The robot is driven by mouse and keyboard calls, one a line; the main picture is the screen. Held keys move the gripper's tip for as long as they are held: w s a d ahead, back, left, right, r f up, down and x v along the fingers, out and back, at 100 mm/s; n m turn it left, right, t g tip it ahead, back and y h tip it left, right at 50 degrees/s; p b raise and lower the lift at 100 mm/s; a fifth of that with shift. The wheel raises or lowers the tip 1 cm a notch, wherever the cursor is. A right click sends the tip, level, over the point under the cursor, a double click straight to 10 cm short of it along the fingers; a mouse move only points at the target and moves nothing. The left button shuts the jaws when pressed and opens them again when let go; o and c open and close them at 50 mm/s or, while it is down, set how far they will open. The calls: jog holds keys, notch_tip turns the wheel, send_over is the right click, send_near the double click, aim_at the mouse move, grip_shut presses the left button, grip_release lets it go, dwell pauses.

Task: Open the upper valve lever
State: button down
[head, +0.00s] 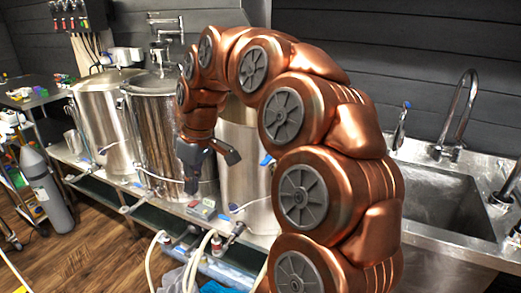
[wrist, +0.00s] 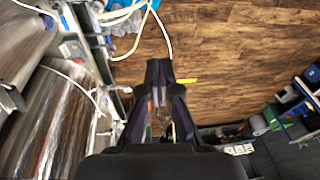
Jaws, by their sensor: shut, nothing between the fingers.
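My gripper (head: 191,187) hangs from the copper-coloured arm in front of the steel kettles in the head view, its fingers pointing down. In the wrist view its dark fingers (wrist: 160,68) meet at the tips and hold nothing. A small blue lever (head: 266,160) shows on the right kettle, to the right of my gripper and partly beside my arm. Another blue handle (head: 234,207) sits lower, near that kettle's base. I cannot tell for sure which is the upper valve lever.
Steel kettles (head: 105,118) stand on a metal bench at left. My arm hides part of the right kettle (head: 243,178). Pale hoses (head: 196,262) hang at the bench front. A sink (head: 440,205) is at right, a grey gas cylinder (head: 46,190) at left. Wooden floor (wrist: 230,60) is mostly clear.

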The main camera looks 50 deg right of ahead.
jog(key=w+d+r+t+p, duration=0.1)
jog(key=w+d+r, duration=0.1)
jog(key=d, duration=0.4)
jog(key=w+d+r+p, duration=0.1)
jog(key=w+d, duration=0.2)
jog(key=d, duration=0.3)
jog(key=r+t+p, duration=0.1)
send_over(269, 159)
jog(key=w+a, duration=0.2)
jog(key=w, duration=0.1)
notch_tip(269, 159, down, 9)
jog(key=s+h+p, duration=0.1)
jog(key=p, duration=0.3)
jog(key=shift+d+f+m, duration=0.15)
jog(key=shift+d+m, duration=0.05)
jog(key=shift+m, duration=0.1)
